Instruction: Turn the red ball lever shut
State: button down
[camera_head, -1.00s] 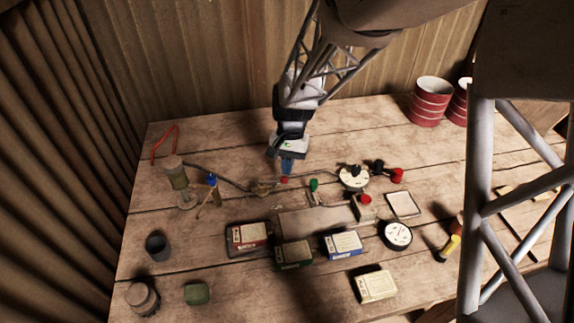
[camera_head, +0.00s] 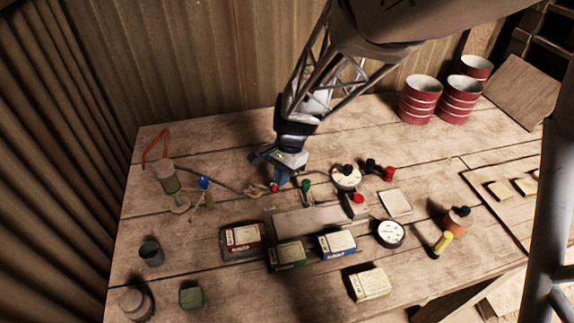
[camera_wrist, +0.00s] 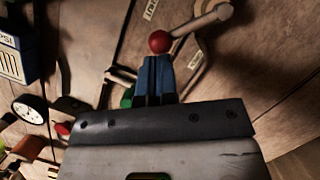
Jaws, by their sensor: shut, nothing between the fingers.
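In the wrist view the red ball (camera_wrist: 159,41) is at the end of a pale lever rod (camera_wrist: 200,20) that runs to the upper right. My gripper (camera_head: 279,181) has blue fingers and points down at the ball. In the wrist view the fingers (camera_wrist: 154,72) are together and empty, with their tips right at the ball. I cannot tell whether they touch it.
A green-knobbed lever (camera_head: 306,186) stands close to the right of my fingers. A blue-handled valve (camera_head: 203,184) is left. Boxed cartons (camera_head: 337,244) lie in front.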

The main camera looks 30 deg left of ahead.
jog(key=s+m, duration=0.2)
jog(key=shift+d+m+y, duration=0.3)
jog(key=shift+m+y, duration=0.1)
jog(key=s+m, duration=0.1)
jog(key=m, duration=0.1)
jog(key=shift+s+m+t+y, duration=0.3)
jog(key=shift+s, duration=0.05)
jog(key=shift+s+a, duration=0.1)
jog(key=shift+s, duration=0.75)
jog(key=shift+w+d+r, duration=0.2)
jog(key=shift+w+d, duration=0.5)
jog(key=shift+d, duration=0.05)
jog(key=shift+w+d+r, duration=0.15)
jog(key=shift+w+d, duration=0.5)
jog(key=shift+d, duration=0.1)
jog(key=v, duration=1)
jog(key=shift+s+d, duration=0.2)
jog(key=shift+s, duration=0.05)
